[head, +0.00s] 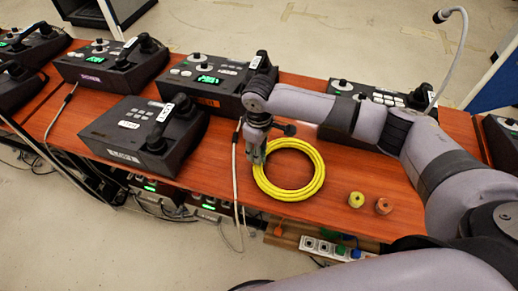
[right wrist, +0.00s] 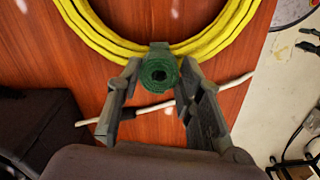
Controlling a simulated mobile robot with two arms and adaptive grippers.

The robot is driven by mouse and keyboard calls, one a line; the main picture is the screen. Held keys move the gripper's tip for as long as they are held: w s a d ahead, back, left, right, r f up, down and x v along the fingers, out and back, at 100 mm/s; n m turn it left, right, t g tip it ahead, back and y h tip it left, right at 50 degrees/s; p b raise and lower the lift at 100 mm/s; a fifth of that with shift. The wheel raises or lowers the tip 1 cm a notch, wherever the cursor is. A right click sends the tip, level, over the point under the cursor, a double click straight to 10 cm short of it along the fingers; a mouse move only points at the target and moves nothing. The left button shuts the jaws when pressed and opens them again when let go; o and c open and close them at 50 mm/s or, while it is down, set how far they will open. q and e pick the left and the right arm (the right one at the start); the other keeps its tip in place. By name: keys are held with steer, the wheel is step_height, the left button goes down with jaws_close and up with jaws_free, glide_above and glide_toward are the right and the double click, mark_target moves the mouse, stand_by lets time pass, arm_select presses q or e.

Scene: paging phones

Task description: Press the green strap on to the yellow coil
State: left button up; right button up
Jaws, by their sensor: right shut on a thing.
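The yellow coil (head: 320,180) lies flat on the wooden table; its near arc crosses the top of the right wrist view (right wrist: 100,37). My right gripper (head: 257,157) points down at the coil's left side. In the right wrist view my right gripper (right wrist: 158,68) is shut on the green strap (right wrist: 158,75), a small roll between the fingertips. The strap's upper end overlaps the coil's edge in that view; whether it touches the coil I cannot tell. In the head view the strap is hard to make out. My left gripper is not in view.
A yellow roll (head: 356,199) and an orange-brown roll (head: 384,206) stand right of the coil. A black desk phone unit (head: 130,128) is to the left, with several more behind. A white cable (head: 235,170) runs down beside the gripper. Power sockets (head: 325,247) sit below the table edge.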

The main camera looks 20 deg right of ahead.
steer(key=shift+s+f, duration=0.1)
steer(key=o, duration=0.9)
steer(key=shift+o, duration=0.2)
steer(key=o, duration=0.4)
step_height(320, 180, up, 7)
steer(key=p, duration=0.8)
steer(key=shift+p, duration=0.3)
